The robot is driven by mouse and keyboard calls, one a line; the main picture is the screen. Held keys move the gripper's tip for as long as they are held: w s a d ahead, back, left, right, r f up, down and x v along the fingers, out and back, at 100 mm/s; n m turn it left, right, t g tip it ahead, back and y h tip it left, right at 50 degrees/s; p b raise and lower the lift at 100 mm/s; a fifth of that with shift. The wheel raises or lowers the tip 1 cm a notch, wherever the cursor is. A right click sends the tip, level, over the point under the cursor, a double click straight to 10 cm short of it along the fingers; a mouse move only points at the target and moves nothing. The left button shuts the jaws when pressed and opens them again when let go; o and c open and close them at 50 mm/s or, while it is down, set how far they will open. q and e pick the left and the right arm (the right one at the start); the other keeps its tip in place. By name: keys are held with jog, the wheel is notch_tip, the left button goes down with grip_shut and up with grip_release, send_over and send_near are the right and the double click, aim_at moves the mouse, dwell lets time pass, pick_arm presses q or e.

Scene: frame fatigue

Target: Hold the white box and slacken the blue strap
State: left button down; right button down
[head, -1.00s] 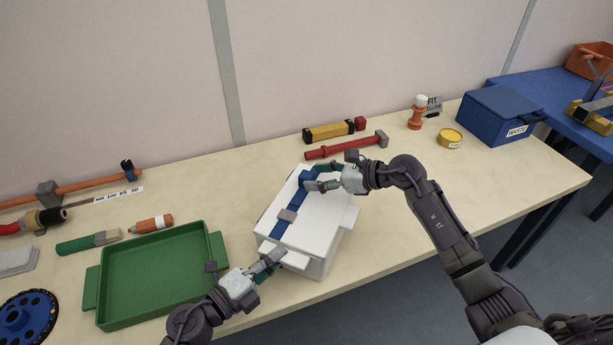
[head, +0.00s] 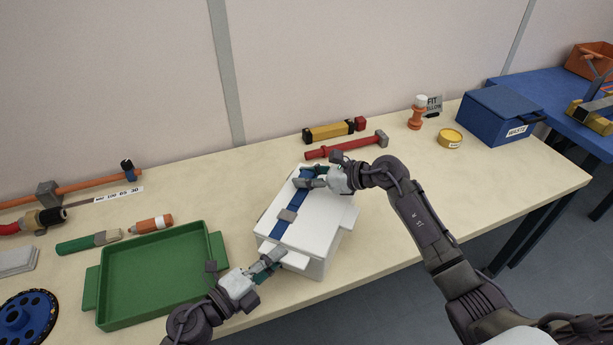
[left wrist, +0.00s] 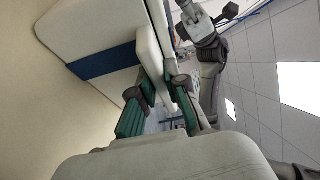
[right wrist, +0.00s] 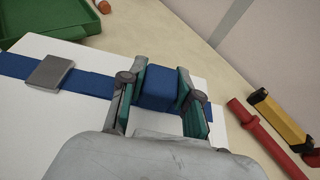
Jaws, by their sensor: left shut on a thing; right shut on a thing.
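The white box (head: 322,217) stands on the bench, with the blue strap (head: 299,200) running across its lid through a grey buckle (head: 287,215). My left gripper (head: 274,261) is shut on the box's near side ledge (head: 294,259); the ledge also shows between its fingers in the left wrist view (left wrist: 152,55). My right gripper (head: 312,183) is at the far end of the lid, shut on the blue strap. In the right wrist view, the strap's thick blue end (right wrist: 158,88) sits between the green finger pads, and the buckle (right wrist: 50,73) lies flat to the left.
A green tray (head: 88,288) stands left of the box. A blue case (head: 500,112) and a yellow tin (head: 450,138) are at right. Bench right of the box is clear.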

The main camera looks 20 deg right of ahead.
aim_at(301, 200)
pick_arm(q)
jog(key=shift+s+a+f, duration=0.1)
jog(key=shift+s+f, duration=0.05)
jog(key=shift+f, duration=0.3)
pick_arm(e)
jog(key=shift+s+a, duration=1.8)
jog(key=shift+s, duration=0.1)
jog(key=c, duration=0.8)
grip_release()
jog(key=shift+d, duration=0.2)
jog(key=shift+s+d+r, duration=0.1)
jog(key=shift+s+d, duration=0.05)
jog(key=shift+d, duration=0.05)
jog(key=v, duration=1.1)
jog(key=shift+s+r, duration=0.1)
jog(key=shift+s, duration=0.15)
